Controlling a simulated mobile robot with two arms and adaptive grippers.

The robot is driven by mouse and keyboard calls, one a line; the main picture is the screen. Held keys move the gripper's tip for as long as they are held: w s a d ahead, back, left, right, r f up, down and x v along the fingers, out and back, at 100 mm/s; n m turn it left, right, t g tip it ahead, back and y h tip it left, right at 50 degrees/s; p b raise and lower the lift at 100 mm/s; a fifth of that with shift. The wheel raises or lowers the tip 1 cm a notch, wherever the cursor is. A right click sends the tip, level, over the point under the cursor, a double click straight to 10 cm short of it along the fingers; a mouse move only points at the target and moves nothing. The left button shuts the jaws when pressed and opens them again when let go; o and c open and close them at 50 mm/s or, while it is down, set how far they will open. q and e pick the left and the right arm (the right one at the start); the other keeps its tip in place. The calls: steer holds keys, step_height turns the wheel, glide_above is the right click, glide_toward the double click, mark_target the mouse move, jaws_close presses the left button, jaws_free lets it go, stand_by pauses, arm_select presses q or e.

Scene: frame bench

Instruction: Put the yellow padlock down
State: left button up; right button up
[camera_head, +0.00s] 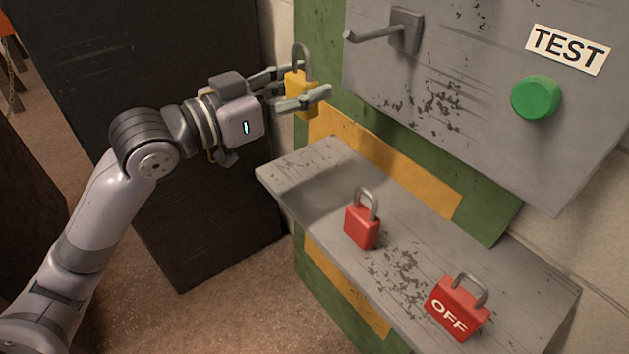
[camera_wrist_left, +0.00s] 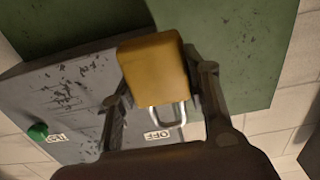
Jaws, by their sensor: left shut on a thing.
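The yellow padlock (camera_head: 294,82) is held upright between the fingers of my left gripper (camera_head: 306,93), with its grey shackle at the top. It hangs in the air above the far left end of the grey shelf (camera_head: 300,170), apart from it. In the left wrist view the yellow padlock (camera_wrist_left: 153,66) fills the middle, between the two dark fingers of my left gripper (camera_wrist_left: 160,90). My right gripper is in neither view.
A small red padlock (camera_head: 362,226) and a larger red "OFF" padlock (camera_head: 457,308) stand on the shelf. A grey hook (camera_head: 385,32), a green button (camera_head: 536,97) and a TEST label (camera_head: 568,49) are on the panel above. The shelf's far left end is bare.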

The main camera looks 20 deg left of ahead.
arm_select(q)
step_height(320, 180, down, 10)
steer(key=b, duration=0.3)
steer(key=shift+f, duration=0.5)
step_height(320, 180, down, 4)
steer(key=shift+r+b, duration=0.2)
steer(key=shift+b, duration=0.8)
steer(key=shift+f, duration=0.25)
steer(key=shift+r, duration=0.1)
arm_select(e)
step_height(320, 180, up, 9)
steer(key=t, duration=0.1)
